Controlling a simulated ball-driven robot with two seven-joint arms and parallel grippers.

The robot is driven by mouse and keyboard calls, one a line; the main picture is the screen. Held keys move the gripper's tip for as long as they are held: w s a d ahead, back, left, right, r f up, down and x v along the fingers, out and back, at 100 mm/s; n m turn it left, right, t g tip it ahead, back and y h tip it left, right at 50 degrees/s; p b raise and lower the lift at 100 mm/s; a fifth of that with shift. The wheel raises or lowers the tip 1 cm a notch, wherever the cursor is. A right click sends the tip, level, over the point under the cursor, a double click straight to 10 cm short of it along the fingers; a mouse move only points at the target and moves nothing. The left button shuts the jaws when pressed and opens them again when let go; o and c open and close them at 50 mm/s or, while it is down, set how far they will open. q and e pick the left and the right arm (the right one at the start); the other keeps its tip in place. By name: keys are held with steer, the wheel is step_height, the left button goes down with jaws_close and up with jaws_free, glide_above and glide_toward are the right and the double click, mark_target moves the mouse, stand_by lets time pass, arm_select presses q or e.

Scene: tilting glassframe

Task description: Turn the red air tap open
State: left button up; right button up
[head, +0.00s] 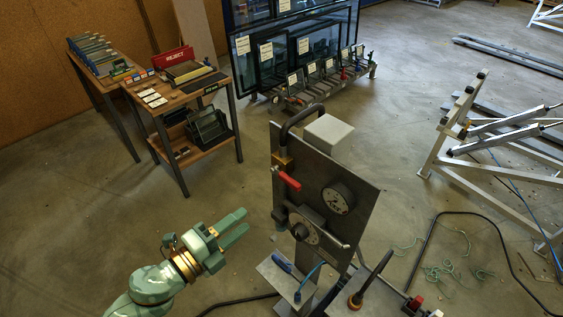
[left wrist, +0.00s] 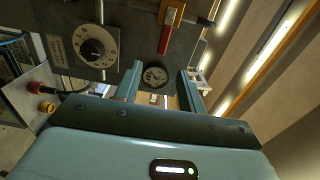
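The red air tap (head: 289,180) is a small red lever on a grey upright panel (head: 350,176), below a brass fitting on a bent dark pipe. In the head view it slants down to the right. It also shows in the left wrist view as a red handle (left wrist: 165,40) at the top. My left gripper (head: 240,224) is open and empty, left of the panel and below the tap, apart from both. Its two fingers (left wrist: 160,88) show spread in the left wrist view, with the gauge seen between them. My right gripper is not in view.
The panel carries a round gauge (head: 337,199) and a dial (head: 302,232). A workbench (head: 186,113) with a red sign stands back left. A rack of glass frames stands behind. Cables lie on the floor at right. The floor left of the panel is clear.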

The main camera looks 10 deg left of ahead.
arm_select(q)
steer(key=p, duration=0.2)
glide_toward(288, 184)
steer(key=x, duration=0.9)
steer(key=shift+w+d, duration=0.6)
steer(key=shift+w, duration=0.1)
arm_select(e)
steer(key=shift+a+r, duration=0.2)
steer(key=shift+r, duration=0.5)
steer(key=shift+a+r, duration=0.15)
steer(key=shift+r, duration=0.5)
arm_select(q)
jaws_close()
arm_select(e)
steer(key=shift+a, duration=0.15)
